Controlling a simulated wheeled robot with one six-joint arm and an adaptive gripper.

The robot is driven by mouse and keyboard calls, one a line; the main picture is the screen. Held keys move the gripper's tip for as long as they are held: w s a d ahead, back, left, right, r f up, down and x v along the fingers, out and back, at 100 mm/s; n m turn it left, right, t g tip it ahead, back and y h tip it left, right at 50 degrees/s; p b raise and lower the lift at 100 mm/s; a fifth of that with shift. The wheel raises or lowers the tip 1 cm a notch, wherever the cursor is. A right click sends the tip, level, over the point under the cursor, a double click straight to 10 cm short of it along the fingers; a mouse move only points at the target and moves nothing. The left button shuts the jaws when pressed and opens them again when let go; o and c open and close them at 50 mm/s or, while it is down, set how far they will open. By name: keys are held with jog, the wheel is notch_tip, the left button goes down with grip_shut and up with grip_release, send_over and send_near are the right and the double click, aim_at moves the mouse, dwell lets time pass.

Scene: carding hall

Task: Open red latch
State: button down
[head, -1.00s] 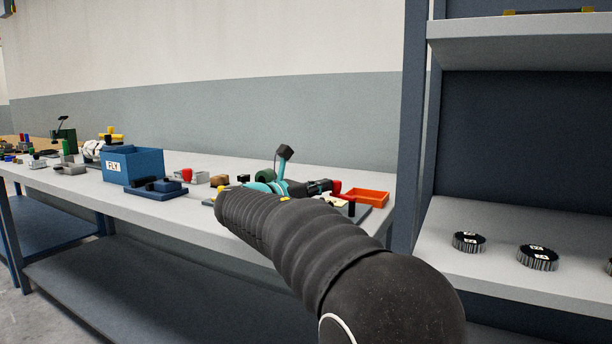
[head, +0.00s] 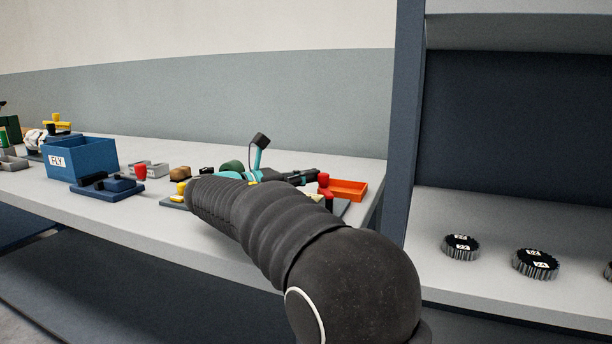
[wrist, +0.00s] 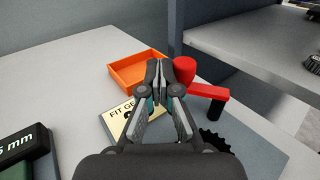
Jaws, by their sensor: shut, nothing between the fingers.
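The red latch (wrist: 208,91) shows in the wrist view as a flat red bar with a round red knob at its far-left end and a black post under its near-right end. In the head view the latch (head: 326,191) is near the right end of the bench, partly hidden by my arm. My gripper (wrist: 159,66) is shut and empty, with its fingertips just left of the red knob. I cannot tell whether they touch it. In the head view my gripper (head: 312,175) is beside the knob. A cream card (wrist: 122,118) reading "FIT GE…" lies partly hidden under my gripper.
An orange tray (wrist: 137,72) sits just beyond the latch. A black toothed gear (wrist: 214,140) lies near the post. The shelf unit (head: 405,120) stands right of the bench. A blue "FLY" box (head: 88,160) and several small items occupy the bench to the left.

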jog(key=shift+d+r, duration=0.1)
jog(key=shift+d, duration=0.15)
jog(key=shift+w+d+m+g+h, duration=0.2)
jog(key=shift+w+m+g+h, duration=0.2)
jog(key=shift+m+g, duration=0.35)
jog(key=shift+s+d+g, duration=0.1)
jog(key=shift+d+g, duration=0.1)
jog(key=shift+g, duration=0.05)
jog(key=shift+a, duration=0.1)
dwell(0.4)
jog(key=v, duration=1.2)
jog(key=shift+f, duration=0.2)
